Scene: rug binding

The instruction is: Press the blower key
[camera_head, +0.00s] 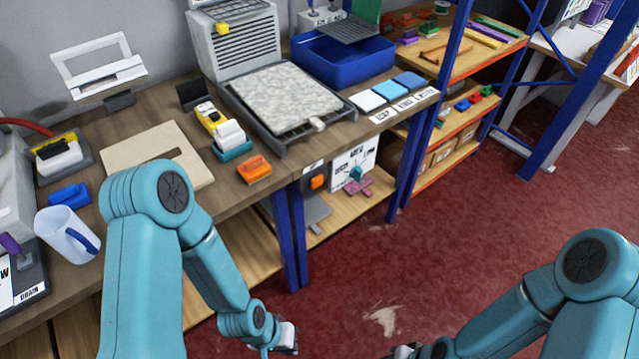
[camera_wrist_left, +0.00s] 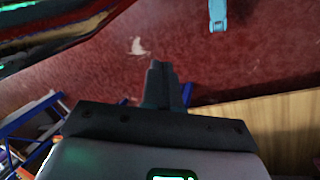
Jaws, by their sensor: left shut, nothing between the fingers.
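No key in view can be read as the blower key. My left gripper (camera_head: 287,340) hangs low over the red floor, in front of the bench and well away from that unit. In the left wrist view its fingers (camera_wrist_left: 162,80) are together and empty. My right gripper (camera_head: 402,352) is at the bottom edge of the head view, partly cut off, and its fingers cannot be made out.
The bench holds a grey fluffy panel on a tray (camera_head: 285,97), a blue bin (camera_head: 343,52), a beige board (camera_head: 150,150), an orange block (camera_head: 254,168) and a clear jug (camera_head: 65,236). Blue posts (camera_head: 296,240) stand at its front. Red floor (camera_head: 440,240) is open at right.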

